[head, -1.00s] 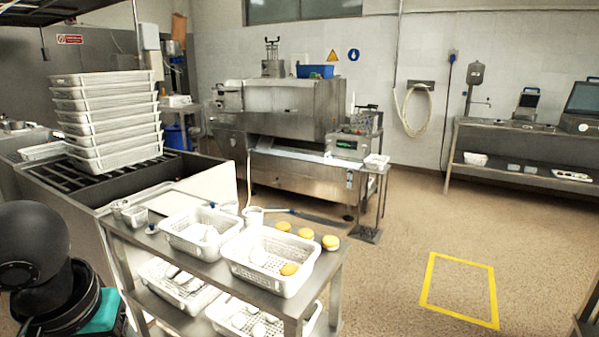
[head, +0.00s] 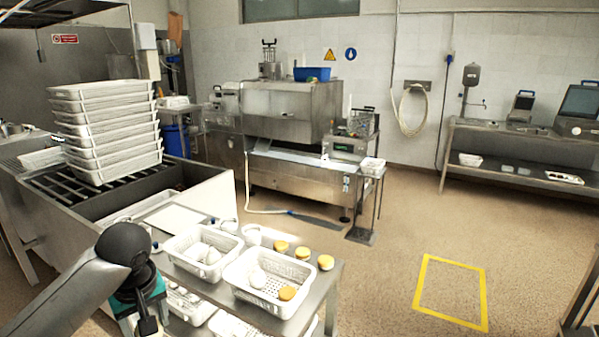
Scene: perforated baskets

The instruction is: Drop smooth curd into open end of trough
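White rounded lumps that look like curd lie in two perforated white baskets on the steel cart: one lump (head: 258,279) in the nearer basket (head: 243,291), others (head: 208,254) in the farther basket (head: 178,260). Which is the smooth one I cannot tell. The steel trough (head: 215,203) stands behind the cart. Its near right end is open, with a pale board across part of it. My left gripper (head: 148,326) hangs at the bottom edge, left of the baskets and apart from them. Its fingers are too dark to read. My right gripper is out of view.
Stacked white crates (head: 105,130) stand on the dark bars over the trough's far left part. Orange discs (head: 303,253) lie on the cart top (head: 310,280), and one in the nearer basket. More baskets sit on the cart's lower shelf. Floor to the right is clear.

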